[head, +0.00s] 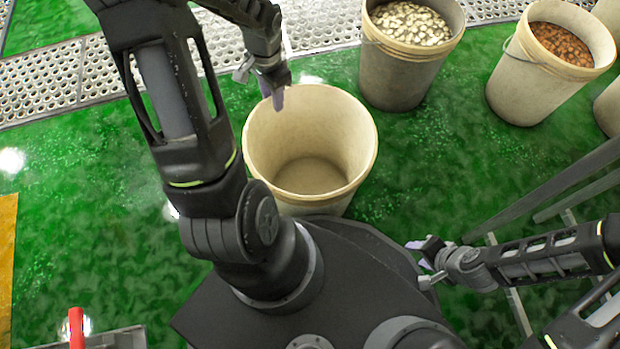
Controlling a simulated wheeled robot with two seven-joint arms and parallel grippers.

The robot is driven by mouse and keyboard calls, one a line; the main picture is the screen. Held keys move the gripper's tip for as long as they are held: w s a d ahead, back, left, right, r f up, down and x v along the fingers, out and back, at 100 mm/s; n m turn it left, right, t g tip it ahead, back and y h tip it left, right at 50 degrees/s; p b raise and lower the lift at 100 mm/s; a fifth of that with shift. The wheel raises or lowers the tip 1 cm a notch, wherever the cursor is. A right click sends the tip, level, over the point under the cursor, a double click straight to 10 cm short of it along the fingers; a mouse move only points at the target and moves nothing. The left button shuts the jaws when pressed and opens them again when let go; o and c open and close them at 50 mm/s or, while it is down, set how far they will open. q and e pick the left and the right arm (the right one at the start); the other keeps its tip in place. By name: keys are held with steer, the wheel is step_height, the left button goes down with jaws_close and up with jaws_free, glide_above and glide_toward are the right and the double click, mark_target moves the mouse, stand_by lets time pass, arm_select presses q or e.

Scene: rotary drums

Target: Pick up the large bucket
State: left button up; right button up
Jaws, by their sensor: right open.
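A large, empty beige bucket (311,177) stands upright on the green floor, directly in front of my base. My left arm reaches over the left side of the picture. Its gripper (277,97) points down at the bucket's far-left rim, with its purple fingertips overlapping the rim in the head view. I cannot tell whether it touches the rim or whether its jaws are open. My right gripper (425,250) is open and empty to the lower right of the bucket, apart from it. No handle shows clearly on this bucket.
A bucket of pale pieces (398,75) stands behind right, and a bucket of orange-brown pieces (530,88) farther right. More buckets are cut off at the right edge. Metal bars (560,195) lie at right. A perforated metal grating (40,85) crosses the back.

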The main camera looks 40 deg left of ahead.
mark_target(276, 114)
arm_select(q)
step_height(276, 114, down, 5)
steer(key=b, duration=0.3)
steer(key=shift+f, duration=0.1)
steer(key=shift+f, duration=0.25)
stand_by(0.9)
jaws_close()
steer(key=shift+w, duration=0.1)
stand_by(1.4)
